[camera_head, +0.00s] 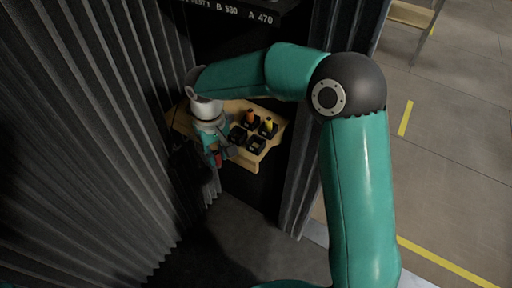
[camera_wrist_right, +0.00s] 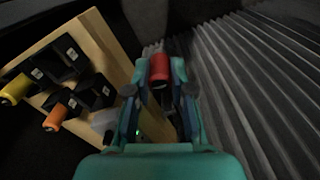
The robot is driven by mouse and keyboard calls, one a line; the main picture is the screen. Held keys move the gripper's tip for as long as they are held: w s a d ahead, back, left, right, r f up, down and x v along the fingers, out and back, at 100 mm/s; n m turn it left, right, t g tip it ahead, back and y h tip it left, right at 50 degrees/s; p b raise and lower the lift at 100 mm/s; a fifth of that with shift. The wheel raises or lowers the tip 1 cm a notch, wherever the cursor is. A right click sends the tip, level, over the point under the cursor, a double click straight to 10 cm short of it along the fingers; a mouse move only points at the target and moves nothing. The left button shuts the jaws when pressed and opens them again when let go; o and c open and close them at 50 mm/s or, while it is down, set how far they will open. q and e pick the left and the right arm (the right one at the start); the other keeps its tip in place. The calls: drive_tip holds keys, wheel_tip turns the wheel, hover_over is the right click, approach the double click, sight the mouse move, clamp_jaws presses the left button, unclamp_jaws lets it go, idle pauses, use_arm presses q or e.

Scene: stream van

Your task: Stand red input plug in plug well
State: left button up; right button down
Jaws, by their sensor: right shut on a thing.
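The red input plug (camera_wrist_right: 159,70) is between the fingertips of my right gripper (camera_wrist_right: 159,92), which is shut on it. In the head view the red plug (camera_head: 217,159) shows small below my right gripper (camera_head: 216,153), in front of the left part of a wooden shelf (camera_head: 183,121). Black plug wells stand on the shelf to the right of the gripper. The two nearer wells, including one at the front (camera_head: 256,145), look empty. The two farther wells hold an orange plug (camera_head: 250,116) and a yellow plug (camera_head: 268,123). My left gripper is not in view.
The wooden shelf (camera_wrist_right: 88,45) fills the left of the wrist view, with the orange plug (camera_wrist_right: 56,117) and yellow plug (camera_wrist_right: 15,89) in their wells. A grey pleated curtain (camera_head: 90,140) hangs close on the left. Another curtain (camera_head: 312,130) hangs right of the shelf.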

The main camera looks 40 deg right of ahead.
drive_tip(key=s+a+r+n+b, duration=0.2)
drive_tip(key=s+a+r, duration=0.1)
drive_tip(key=s, duration=0.4)
drive_tip(key=w+d+p, duration=0.1)
drive_tip(key=w+d, duration=0.1)
drive_tip(key=d, duration=0.3)
drive_tip(key=w+d+p, duration=0.2)
drive_tip(key=d, duration=0.3)
drive_tip(key=w+d+p, duration=0.1)
drive_tip(key=w+d, duration=0.2)
drive_tip(key=d, duration=0.2)
drive_tip(key=shift+d+r, duration=0.2)
wheel_tip(320, 180, down, 3)
drive_tip(key=shift+f+p, duration=0.2)
drive_tip(key=shift+p, duration=0.25)
drive_tip(key=shift+f, duration=0.1)
drive_tip(key=shift+f, duration=0.1)
drive_tip(key=c, duration=1)
unclamp_jaws()
